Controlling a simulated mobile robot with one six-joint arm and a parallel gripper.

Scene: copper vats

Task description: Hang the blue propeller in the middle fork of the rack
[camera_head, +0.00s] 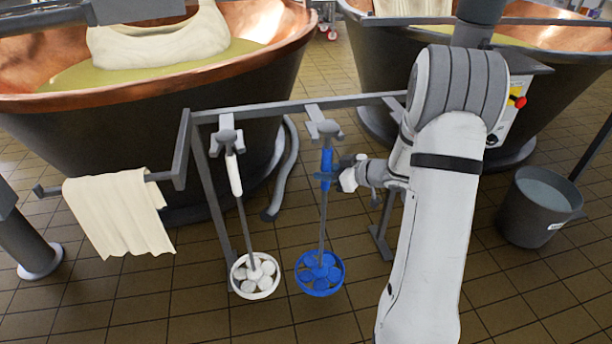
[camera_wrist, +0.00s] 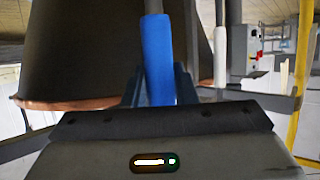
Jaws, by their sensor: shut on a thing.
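The blue propeller (camera_head: 320,273) hangs upright, with its round bladed head low above the floor and its blue handle at the top. My gripper (camera_head: 328,176) is shut on the blue handle, which also shows between the fingers in the wrist view (camera_wrist: 158,60). The rack (camera_head: 270,107) has a fork at the left and a middle fork (camera_head: 323,128). The handle's top is right at the middle fork; I cannot tell whether it rests in it. A white propeller (camera_head: 255,274) hangs from the left fork. My arm hides the rack's right end.
A cream cloth (camera_head: 118,215) hangs on the rack's left side bar. Large copper vats (camera_head: 150,95) stand behind the rack. A grey bucket (camera_head: 538,207) stands at the right. The tiled floor in front of the rack is clear.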

